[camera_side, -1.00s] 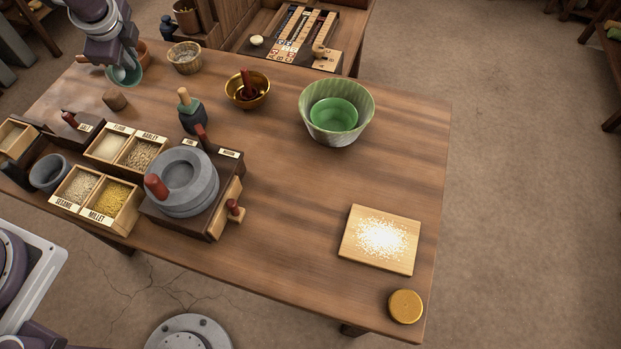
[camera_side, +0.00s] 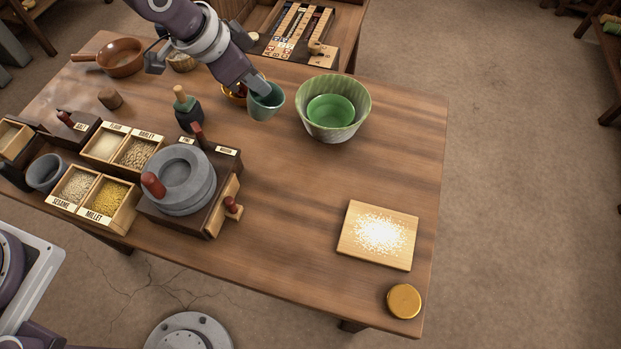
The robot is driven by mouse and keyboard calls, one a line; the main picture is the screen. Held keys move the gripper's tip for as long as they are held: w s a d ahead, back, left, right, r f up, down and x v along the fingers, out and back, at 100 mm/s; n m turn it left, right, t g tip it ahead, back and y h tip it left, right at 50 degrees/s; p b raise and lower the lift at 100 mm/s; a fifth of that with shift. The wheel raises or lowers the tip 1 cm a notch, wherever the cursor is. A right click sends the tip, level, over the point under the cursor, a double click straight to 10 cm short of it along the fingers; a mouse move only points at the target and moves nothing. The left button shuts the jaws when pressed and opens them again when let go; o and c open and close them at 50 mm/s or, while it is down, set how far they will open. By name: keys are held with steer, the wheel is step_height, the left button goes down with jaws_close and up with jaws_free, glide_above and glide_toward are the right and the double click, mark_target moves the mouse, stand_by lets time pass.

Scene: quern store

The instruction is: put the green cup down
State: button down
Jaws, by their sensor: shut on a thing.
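The green cup (camera_side: 266,107) is held by my gripper (camera_side: 261,88), which is shut on it near the cup's rim. The cup is roughly upright, just left of the large green bowl. I cannot tell whether its base touches the table (camera_side: 290,190) or hangs a little above it. My arm comes down from the top left and hides part of the fingers.
A striped green bowl (camera_side: 362,95) with a smaller green bowl (camera_side: 331,112) in it stands close on the right. A stone quern (camera_side: 196,183) stands front left. A floury board (camera_side: 352,232) lies right.

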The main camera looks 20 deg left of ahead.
steer(key=s+d+r+n+t+h, duration=0.1)
steer(key=s+d+r+n+t, duration=0.15)
steer(key=d, duration=0.55)
steer(key=shift+h, duration=0.9)
steer(key=f, duration=2.1)
steer(key=shift+s, duration=0.2)
steer(key=shift+f, duration=0.1)
steer(key=c, duration=1.5)
jaws_free()
